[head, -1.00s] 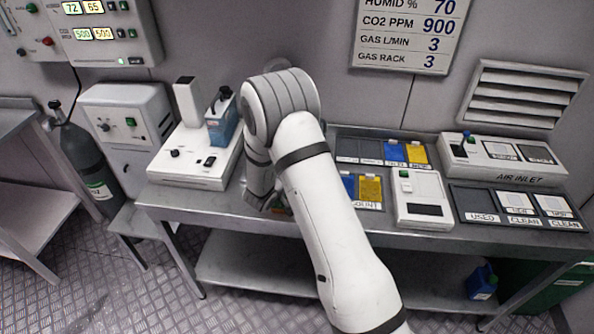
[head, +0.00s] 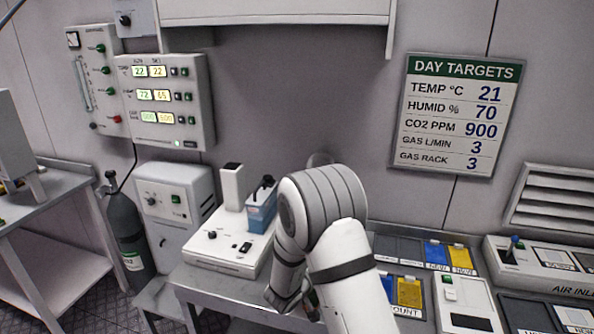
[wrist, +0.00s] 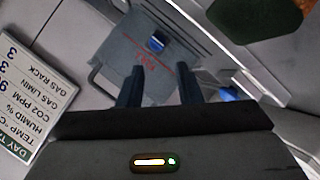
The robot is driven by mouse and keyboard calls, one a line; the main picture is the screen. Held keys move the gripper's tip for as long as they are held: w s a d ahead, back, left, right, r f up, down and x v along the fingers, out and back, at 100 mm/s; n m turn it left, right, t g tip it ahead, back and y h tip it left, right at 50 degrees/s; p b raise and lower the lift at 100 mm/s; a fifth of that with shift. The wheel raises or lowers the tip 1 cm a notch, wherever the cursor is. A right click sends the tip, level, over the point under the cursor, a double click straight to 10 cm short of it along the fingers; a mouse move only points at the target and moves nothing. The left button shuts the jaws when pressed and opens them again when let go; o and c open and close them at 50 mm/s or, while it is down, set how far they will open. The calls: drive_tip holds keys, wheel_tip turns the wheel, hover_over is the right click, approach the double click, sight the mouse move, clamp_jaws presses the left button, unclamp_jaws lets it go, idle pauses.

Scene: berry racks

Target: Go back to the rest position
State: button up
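In the wrist view, my gripper (wrist: 161,88) has its two dark fingers spread apart with nothing between them. Past the fingers is a grey panel or box (wrist: 115,72) with red marking and a small blue item (wrist: 157,42), seen at a tilt and apart from the fingers. In the head view, my white arm rises over the bench and bends down towards it; it hides the gripper's fingertips there.
A metal bench (head: 205,288) carries a white instrument (head: 222,250), a blue box (head: 262,208), card trays (head: 408,268) and a white device (head: 466,303). A gas cylinder (head: 128,238) stands left. The wall holds a control panel (head: 168,100) and a targets board (head: 456,112).

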drive_tip(key=s+a+r+g+y, duration=0.1)
drive_tip(key=s+r+y, duration=0.3)
drive_tip(key=r, duration=0.4)
drive_tip(key=s+a+r+g+y, duration=0.1)
drive_tip(key=s+a+r+y, duration=0.1)
drive_tip(key=s+r+y, duration=0.45)
drive_tip(key=s+d+r+m+g+h, duration=0.1)
drive_tip(key=s+d+g, duration=0.1)
drive_tip(key=s, duration=0.5)
drive_tip(key=s+d+r+m+g+h, duration=0.1)
drive_tip(key=s+d+r+g, duration=0.1)
drive_tip(key=s+d, duration=0.2)
drive_tip(key=s+d+r+g+h, duration=0.1)
drive_tip(key=s+d+r, duration=0.1)
drive_tip(key=s, duration=0.9)
drive_tip(key=shift+d+r+m+g, duration=0.25)
drive_tip(key=shift+d+m+g, duration=0.15)
drive_tip(key=shift+d, duration=0.15)
